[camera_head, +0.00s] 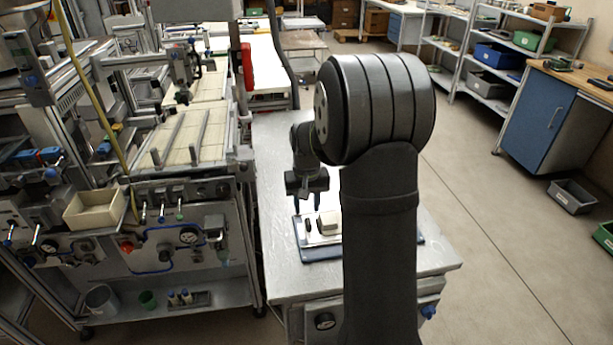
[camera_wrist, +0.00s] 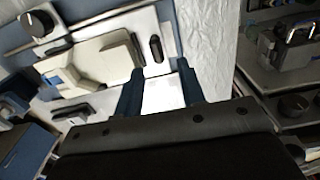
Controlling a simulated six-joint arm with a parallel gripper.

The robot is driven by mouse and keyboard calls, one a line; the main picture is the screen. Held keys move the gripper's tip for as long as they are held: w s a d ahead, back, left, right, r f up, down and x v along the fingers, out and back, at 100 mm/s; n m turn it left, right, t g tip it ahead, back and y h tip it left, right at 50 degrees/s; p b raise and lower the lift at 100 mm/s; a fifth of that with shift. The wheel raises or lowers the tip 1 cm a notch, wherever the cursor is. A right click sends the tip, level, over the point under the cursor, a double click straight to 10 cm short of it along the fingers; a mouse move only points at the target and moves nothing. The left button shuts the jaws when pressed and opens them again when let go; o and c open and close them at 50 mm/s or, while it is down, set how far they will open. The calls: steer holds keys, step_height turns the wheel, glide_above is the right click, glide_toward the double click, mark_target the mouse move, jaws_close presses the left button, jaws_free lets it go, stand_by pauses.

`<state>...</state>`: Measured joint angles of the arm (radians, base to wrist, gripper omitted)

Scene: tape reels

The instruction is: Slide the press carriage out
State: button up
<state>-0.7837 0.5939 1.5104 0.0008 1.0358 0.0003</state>
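A small press fixture with a blue base (camera_head: 322,254) and a pale plate sits on the metal table, partly hidden behind my arm. A cream block (camera_head: 328,222), seemingly the press carriage, sits on the plate; it also shows at the upper left in the wrist view (camera_wrist: 98,62). A slim black upright piece (camera_head: 308,227) stands beside the block; in the wrist view a black oblong piece (camera_wrist: 156,48) lies just beyond my fingertips. My gripper (camera_head: 307,208) points down above the fixture. In the wrist view its two blue fingers (camera_wrist: 160,70) are apart, with nothing between them.
The metal table (camera_head: 283,285) has bare room left of the fixture. A workbench with valves, gauges and a cream bin (camera_head: 95,212) stands at the left. A dark round knob (camera_wrist: 38,25) shows at the fixture's far left in the wrist view.

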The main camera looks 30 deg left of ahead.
step_height(320, 180, up, 11)
steer(key=shift+r, duration=0.2)
steer(key=shift+r, duration=0.15)
step_height(320, 180, up, 8)
stand_by(1.5)
steer(key=shift+s, duration=0.1)
steer(key=s+d+r, duration=0.4)
steer(key=s+d, duration=0.6)
steer(key=s, duration=0.1)
steer(key=shift+d+r, duration=0.3)
steer(key=shift+r, duration=0.05)
stand_by(2.2)
steer(key=shift+w+a+f, duration=0.3)
steer(key=shift+w+a, duration=0.3)
steer(key=shift+w, duration=0.05)
steer(key=shift+w+a+f, duration=0.25)
steer(key=shift+w+a, duration=0.35)
steer(key=shift+w+a+f, duration=0.3)
steer(key=shift+w+a, duration=0.3)
steer(key=shift+w, duration=0.05)
